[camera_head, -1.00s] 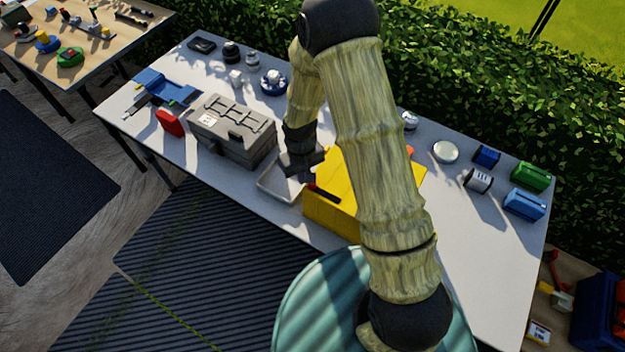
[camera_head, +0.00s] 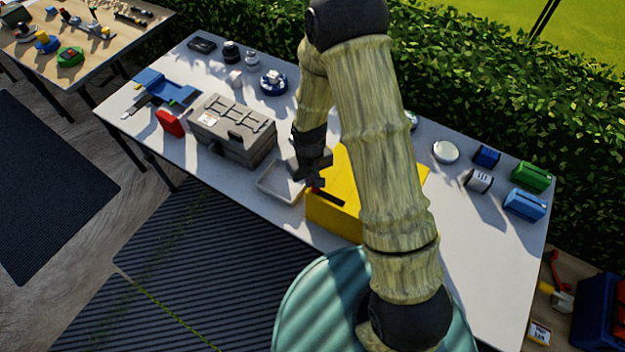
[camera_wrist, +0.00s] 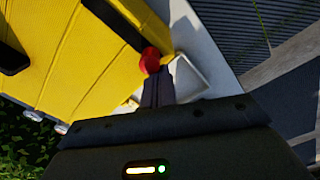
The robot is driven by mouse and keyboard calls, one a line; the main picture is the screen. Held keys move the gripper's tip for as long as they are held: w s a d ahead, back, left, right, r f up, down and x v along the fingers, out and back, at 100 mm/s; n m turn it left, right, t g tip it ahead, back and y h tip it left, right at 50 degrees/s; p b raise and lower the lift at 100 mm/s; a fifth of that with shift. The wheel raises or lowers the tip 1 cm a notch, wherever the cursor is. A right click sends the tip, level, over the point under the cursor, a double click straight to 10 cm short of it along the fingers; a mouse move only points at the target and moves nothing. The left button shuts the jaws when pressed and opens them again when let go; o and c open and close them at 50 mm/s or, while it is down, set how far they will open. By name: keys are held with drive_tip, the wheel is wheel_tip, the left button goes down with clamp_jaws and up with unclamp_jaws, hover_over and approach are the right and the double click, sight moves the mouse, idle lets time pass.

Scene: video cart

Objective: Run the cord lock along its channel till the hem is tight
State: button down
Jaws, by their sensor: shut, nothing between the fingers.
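The yellow ribbed hem piece (camera_head: 336,216) stands on the white table, and it fills the upper left of the wrist view (camera_wrist: 60,60). A black strip (camera_wrist: 115,22), which looks like the channel, runs along its edge; it also shows in the head view (camera_head: 329,197). A red rounded piece (camera_wrist: 150,60), apparently the cord lock, sits at the strip's near end. My gripper (camera_wrist: 155,78) is shut and empty, its fingertips right by the red piece. I cannot tell whether they touch it. In the head view my gripper (camera_head: 314,180) hides part of that end.
A white shallow tray (camera_head: 268,194) lies just left of the yellow piece. A grey toolbox (camera_head: 243,150) stands beyond it, with a red block (camera_head: 170,122) beside it. Blue and green boxes (camera_head: 530,176) stand at the right. The table's right front is clear.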

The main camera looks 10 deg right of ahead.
sight(327, 195)
drive_tip(key=shift+s+d, duration=0.5)
drive_tip(key=shift+d, duration=0.2)
drive_tip(key=shift+s+d, duration=0.2)
drive_tip(key=shift+d, duration=0.05)
drive_tip(key=shift+s+d+b, duration=0.15)
drive_tip(key=shift+s+d, duration=0.6)
drive_tip(key=shift+d, duration=0.2)
drive_tip(key=shift+s+d+b, duration=0.15)
drive_tip(key=shift+s+d, duration=0.6)
drive_tip(key=shift+d, duration=0.2)
drive_tip(key=shift+w+a, duration=0.5)
drive_tip(key=shift+a, duration=0.15)
wheel_tip(327, 195, up, 7)
drive_tip(key=p, duration=0.6)
idle(0.7)
idle(0.4)
